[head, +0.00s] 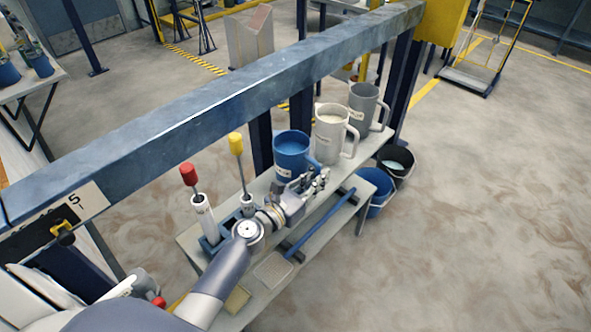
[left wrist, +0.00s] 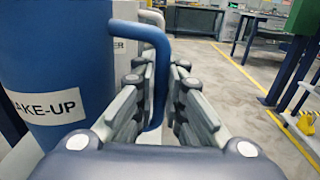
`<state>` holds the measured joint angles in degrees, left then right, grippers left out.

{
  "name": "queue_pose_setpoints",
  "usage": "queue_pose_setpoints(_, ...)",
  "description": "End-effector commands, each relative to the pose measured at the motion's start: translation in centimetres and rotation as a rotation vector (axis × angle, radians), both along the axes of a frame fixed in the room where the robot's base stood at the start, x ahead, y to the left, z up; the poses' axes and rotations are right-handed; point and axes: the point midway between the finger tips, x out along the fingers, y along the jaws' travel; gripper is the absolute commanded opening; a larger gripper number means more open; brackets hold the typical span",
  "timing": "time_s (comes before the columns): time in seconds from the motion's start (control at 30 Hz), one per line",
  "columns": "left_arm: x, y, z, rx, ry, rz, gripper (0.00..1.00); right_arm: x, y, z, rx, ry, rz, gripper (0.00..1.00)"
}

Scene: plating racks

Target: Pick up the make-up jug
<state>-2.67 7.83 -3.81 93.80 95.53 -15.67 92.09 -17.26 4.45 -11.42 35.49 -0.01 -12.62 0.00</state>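The make-up jug (head: 291,158) is blue and stands at the near end of a row of jugs on the grey bench. Its blue side (left wrist: 58,62) and white "MAKE-UP" label fill the left of the left wrist view. My left gripper (head: 310,183) is at the jug's handle. In the left wrist view, the blue handle (left wrist: 158,75) runs between the fingers of my left gripper (left wrist: 163,88), which are closed in on it. Part of the handle is hidden behind the left finger. My right gripper is not in view.
A white jug (head: 330,136) and a grey jug (head: 363,106) stand just beyond. Red-topped (head: 189,176) and yellow-topped (head: 236,146) tools stand nearer. A long steel beam (head: 215,103) crosses behind the bench. Blue (head: 378,198) and black (head: 397,163) buckets stand on the floor at right.

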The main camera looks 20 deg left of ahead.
Motion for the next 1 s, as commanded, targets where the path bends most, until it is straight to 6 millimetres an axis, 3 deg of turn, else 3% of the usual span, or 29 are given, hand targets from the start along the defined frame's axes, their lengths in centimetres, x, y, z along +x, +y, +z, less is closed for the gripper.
queue_pose_setpoints(0.47,0.1,0.0,0.8,-0.001,-0.005,0.000,0.00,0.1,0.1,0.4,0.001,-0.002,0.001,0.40)
queue_pose_setpoints(1.0,0.1,0.0,8.1,0.001,-0.008,-0.001,0.00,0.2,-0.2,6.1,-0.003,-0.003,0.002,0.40)
